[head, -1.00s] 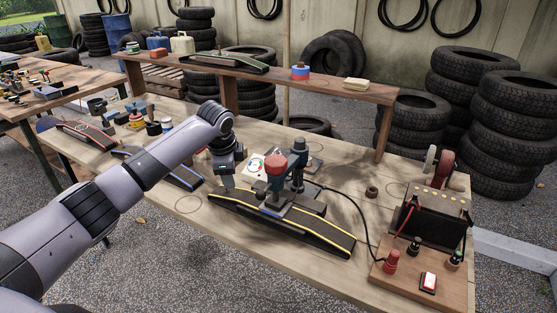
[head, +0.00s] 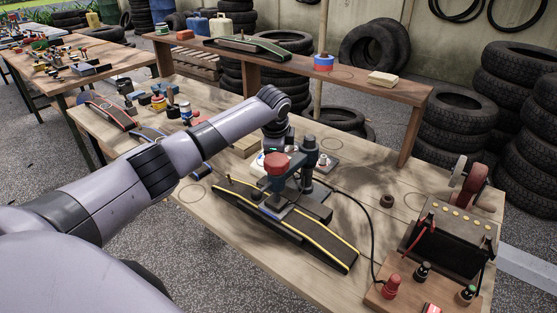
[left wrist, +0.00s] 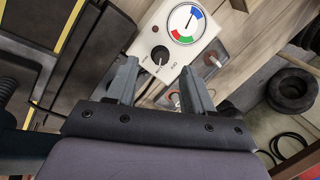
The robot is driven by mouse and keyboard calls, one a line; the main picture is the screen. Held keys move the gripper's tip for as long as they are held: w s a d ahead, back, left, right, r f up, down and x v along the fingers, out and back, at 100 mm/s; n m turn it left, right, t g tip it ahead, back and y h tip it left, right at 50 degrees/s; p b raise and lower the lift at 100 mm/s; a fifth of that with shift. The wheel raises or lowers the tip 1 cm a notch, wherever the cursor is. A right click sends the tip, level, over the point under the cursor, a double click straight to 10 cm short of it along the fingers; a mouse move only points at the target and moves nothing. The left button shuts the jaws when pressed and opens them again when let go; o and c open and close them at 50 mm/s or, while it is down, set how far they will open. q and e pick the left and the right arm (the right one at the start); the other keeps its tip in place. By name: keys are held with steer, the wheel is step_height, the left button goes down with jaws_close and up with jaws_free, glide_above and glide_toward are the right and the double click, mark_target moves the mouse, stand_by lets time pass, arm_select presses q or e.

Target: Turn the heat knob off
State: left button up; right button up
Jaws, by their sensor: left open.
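The heat knob is a black round knob (left wrist: 160,54) with a white pointer line, on a white control box (left wrist: 147,42) in the left wrist view. The box carries a dial (left wrist: 187,22) with blue, green and red sectors and a dark needle. My left gripper (left wrist: 158,66) is open, its fingers on either side of the knob's near side. I cannot tell whether they touch it. In the head view my left wrist (head: 275,128) is above the box, which is mostly hidden behind it and a red-capped press (head: 277,163). My right gripper is not in view.
The press stands on a black ramp-shaped base (head: 325,242) with yellow edges, close in front of the box. A second panel (left wrist: 205,62) lies beside the box. A black cable (head: 370,215) runs right to a unit (head: 435,240) with terminals. A raised shelf (head: 350,87) stands behind.

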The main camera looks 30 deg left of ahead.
arm_select(q)
steer(key=shift+x, duration=1.8)
steer(key=shift+r, duration=0.1)
jaws_close()
